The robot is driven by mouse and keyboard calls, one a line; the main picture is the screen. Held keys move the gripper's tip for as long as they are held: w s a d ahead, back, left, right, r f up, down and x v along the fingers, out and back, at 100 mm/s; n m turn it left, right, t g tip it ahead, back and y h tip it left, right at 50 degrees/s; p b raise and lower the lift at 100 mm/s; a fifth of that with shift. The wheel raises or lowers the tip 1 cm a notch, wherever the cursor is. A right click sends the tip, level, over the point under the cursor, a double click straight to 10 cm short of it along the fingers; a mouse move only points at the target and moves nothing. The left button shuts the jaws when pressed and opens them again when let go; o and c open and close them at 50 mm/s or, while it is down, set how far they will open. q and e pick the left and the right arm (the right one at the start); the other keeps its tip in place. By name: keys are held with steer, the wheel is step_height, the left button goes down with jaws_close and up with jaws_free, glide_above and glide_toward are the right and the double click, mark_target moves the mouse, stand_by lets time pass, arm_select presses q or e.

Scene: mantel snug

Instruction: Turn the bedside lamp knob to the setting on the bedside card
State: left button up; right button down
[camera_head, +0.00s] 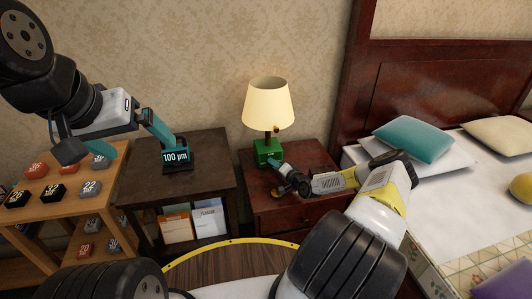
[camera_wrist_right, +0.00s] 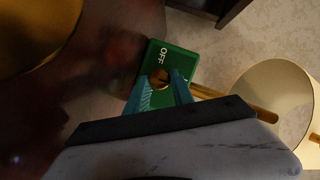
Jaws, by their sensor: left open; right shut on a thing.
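The bedside lamp (camera_head: 268,104) has a cream shade and a green base (camera_head: 267,150) and stands on the reddish nightstand. In the right wrist view the green base (camera_wrist_right: 152,55) shows the word OFF beside a round brass knob (camera_wrist_right: 159,77). My right gripper (camera_head: 279,164) reaches the front of the base. In its wrist view the right gripper's teal fingertips (camera_wrist_right: 161,84) are shut on the knob. The knob's pointer cannot be made out. My left gripper (camera_head: 124,150) is open and empty above the left tables. I cannot make out a bedside card with a setting.
A black block reading 100 µm (camera_head: 176,158) stands on the dark side table (camera_head: 140,180), with booklets (camera_head: 208,222) below. A wooden rack (camera_head: 55,187) at left holds several numbered blocks. A small brass object (camera_head: 284,190) lies on the nightstand (camera_head: 310,210). The bed (camera_head: 450,185) fills the right.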

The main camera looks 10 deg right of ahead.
stand_by(0.3)
steer(key=c, duration=1.1)
jaws_free()
steer(key=shift+d, duration=0.1)
steer(key=v, duration=0.7)
steer(key=shift+s+d, duration=0.1)
steer(key=shift+s, duration=0.25)
steer(key=shift+r, duration=0.1)
